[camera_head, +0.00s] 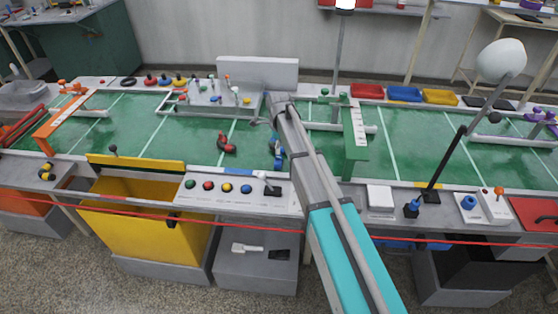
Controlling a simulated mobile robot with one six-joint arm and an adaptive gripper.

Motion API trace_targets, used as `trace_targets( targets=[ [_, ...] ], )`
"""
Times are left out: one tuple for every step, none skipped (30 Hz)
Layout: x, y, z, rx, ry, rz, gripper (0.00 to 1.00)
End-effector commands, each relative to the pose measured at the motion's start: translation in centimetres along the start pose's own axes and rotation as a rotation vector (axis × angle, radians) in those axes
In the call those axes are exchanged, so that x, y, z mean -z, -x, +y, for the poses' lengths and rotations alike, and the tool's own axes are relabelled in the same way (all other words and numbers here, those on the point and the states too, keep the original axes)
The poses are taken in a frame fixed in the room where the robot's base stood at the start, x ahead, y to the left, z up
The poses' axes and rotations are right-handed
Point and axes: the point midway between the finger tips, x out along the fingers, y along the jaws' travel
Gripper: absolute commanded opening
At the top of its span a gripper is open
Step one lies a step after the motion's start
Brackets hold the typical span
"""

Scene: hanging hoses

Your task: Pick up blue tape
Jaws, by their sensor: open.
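I cannot pick out the blue tape for certain at this size. A small blue ring-like piece (469,202) sits on a white block at the front right. My arm rises from the bottom centre over the green table. My gripper (258,121), small and partly lost against the green top, is at the arm's far end, open and empty, apart from all these pieces.
The green tabletop (395,130) has white lines and much free room. A red curved piece (227,144) lies left of my arm. A green bracket (355,140) and a tilted lamp-like rod (450,150) stand to the right. A yellow bin (140,235) is below.

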Motion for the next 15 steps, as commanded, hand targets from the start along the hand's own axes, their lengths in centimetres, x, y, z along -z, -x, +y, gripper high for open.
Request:
trace_targets(
  targets=[
    [0.0,-0.3,0.0,0.000,0.000,0.000,0.50],
    [0.0,-0.4,-0.1,0.000,0.000,0.000,0.50],
    [0.0,-0.6,-0.1,0.000,0.000,0.000,0.50],
    [0.0,-0.8,-0.1,0.000,0.000,0.000,0.50],
    [-0.1,-1.0,-0.1,0.000,0.000,0.000,0.50],
    [-0.1,-1.3,-0.2,0.000,0.000,0.000,0.50],
    [-0.1,-1.5,-0.2,0.000,0.000,0.000,0.50],
    [-0.1,-1.8,-0.2,0.000,0.000,0.000,0.50],
    [-0.1,-2.1,-0.3,0.000,0.000,0.000,0.50],
    [-0.1,-2.3,-0.3,0.000,0.000,0.000,0.50],
    [-0.1,-2.6,-0.4,0.000,0.000,0.000,0.50],
    [-0.2,-2.9,-0.4,0.000,0.000,0.000,0.50],
    [-0.2,-3.1,-0.4,0.000,0.000,0.000,0.50],
    [-0.2,-3.3,-0.5,0.000,0.000,0.000,0.50],
    [-0.2,-3.6,-0.5,0.000,0.000,0.000,0.50]
  ],
)
